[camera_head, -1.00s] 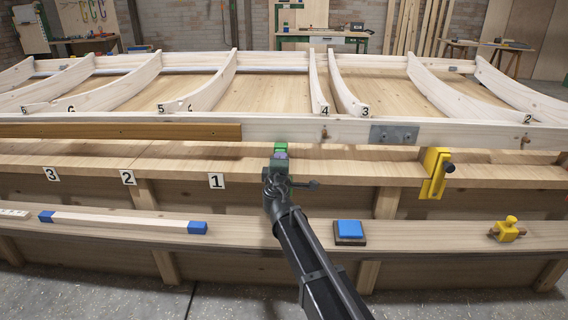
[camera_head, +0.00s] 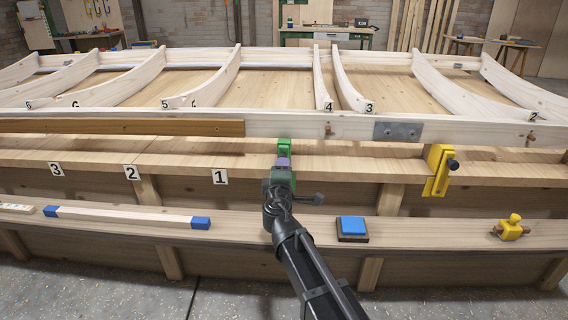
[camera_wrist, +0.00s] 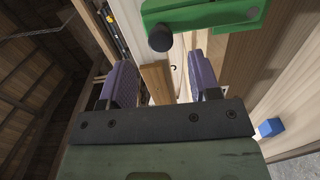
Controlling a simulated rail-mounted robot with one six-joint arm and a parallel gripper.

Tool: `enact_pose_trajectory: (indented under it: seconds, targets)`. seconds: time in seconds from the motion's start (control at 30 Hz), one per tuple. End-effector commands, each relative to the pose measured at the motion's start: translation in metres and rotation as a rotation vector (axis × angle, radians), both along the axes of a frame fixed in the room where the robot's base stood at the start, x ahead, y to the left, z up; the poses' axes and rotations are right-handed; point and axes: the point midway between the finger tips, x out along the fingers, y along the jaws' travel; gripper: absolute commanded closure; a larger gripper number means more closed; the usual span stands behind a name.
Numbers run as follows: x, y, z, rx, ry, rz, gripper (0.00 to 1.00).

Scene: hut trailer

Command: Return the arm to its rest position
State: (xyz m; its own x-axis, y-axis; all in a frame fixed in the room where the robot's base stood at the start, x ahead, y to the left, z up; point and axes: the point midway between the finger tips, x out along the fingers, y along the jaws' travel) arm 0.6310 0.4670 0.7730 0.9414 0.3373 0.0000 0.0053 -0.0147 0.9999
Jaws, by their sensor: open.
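My gripper (camera_head: 283,163) is in the middle of the head view, in front of the long pale rail and above the front bench. In the wrist view my gripper (camera_wrist: 160,75) has its two purple-padded fingers wide apart with nothing held between them. A green clamp (camera_head: 284,146) sits at the rail just beyond the fingertips. In the wrist view the green clamp (camera_wrist: 205,16), with a dark round knob, is ahead of the fingers and appears apart from them. My arm reaches up from the bottom of the head view.
A yellow clamp (camera_head: 438,170) hangs on the ledge to the right. The front bench holds a blue-topped block (camera_head: 352,227), a blue-ended stick (camera_head: 125,216) and a small yellow clamp (camera_head: 511,229). Numbered curved ribs (camera_head: 212,80) lie behind the rail. Free bench lies between these items.

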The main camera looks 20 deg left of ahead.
Motion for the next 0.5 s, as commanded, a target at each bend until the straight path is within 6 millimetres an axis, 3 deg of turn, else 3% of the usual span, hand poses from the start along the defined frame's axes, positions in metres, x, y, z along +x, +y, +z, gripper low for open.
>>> enact_pose_trajectory:
  seconds: [0.03,0.17,0.5]
  targets:
    - [-0.014,-0.007,0.0,0.0,0.0,0.0,0.43]
    - [-0.03,-0.012,0.0,0.0,0.0,0.0,0.43]
    - [-0.031,-0.012,0.0,0.0,0.0,-0.001,0.43]
